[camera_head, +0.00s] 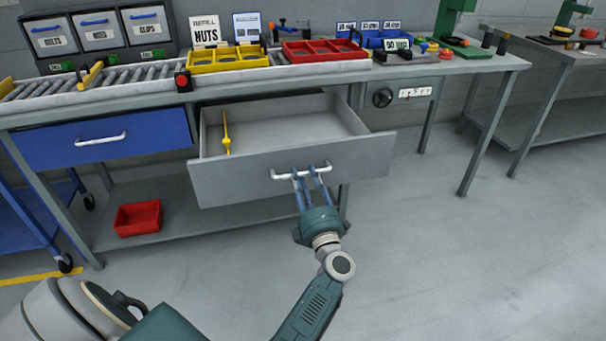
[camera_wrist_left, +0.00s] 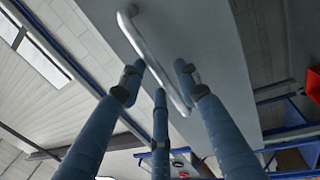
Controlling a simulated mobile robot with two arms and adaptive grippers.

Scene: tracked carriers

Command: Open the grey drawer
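The grey drawer (camera_head: 240,178) hangs under the bench top and is pulled well out, with its inside visible. A yellow object (camera_head: 226,145) is in it near the left wall. Its pale bar handle (camera_head: 283,176) is on the front. My left gripper (camera_head: 311,168) is at the right part of the handle, with its blue fingers on both sides of the bar. In the left wrist view the fingers (camera_wrist_left: 160,80) close around the handle (camera_wrist_left: 152,60), which runs between them. My right gripper is not in view.
A closed blue drawer (camera_head: 70,142) is to the left of the grey one. A red bin (camera_head: 138,217) sits on the lower shelf. Yellow (camera_head: 228,66) and red (camera_head: 325,57) trays stand on the bench. The floor to the right is clear.

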